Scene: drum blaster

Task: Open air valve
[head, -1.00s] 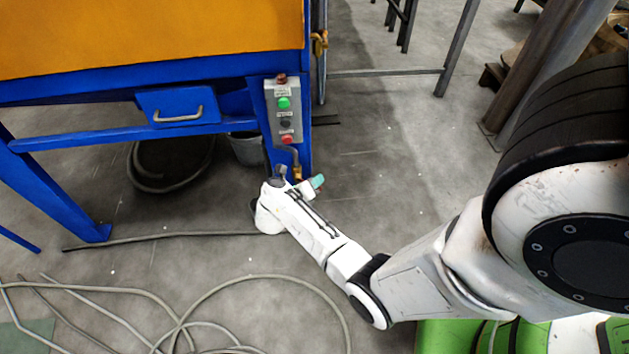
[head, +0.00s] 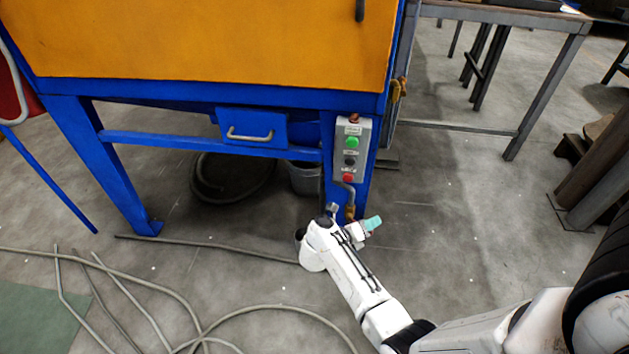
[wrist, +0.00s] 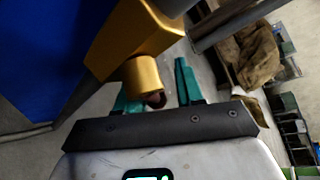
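The air valve is a small brass fitting (head: 350,212) low on the blue right front leg, below the button box. In the wrist view the brass fitting (wrist: 143,77) is large and close, partly covering one finger. My gripper (head: 372,223) shows teal fingertips just right of the fitting. In the wrist view my gripper (wrist: 158,92) has its two teal fingers apart. A small dark reddish piece shows between them near the brass end; I cannot tell whether it is touched. The valve's handle is not clearly visible.
The drum blaster (head: 210,45) has an orange front and blue frame. A grey button box (head: 351,150) sits above the valve. Hoses (head: 210,320) lie on the floor at left. A steel table (head: 490,20) stands behind right. The floor right of the leg is clear.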

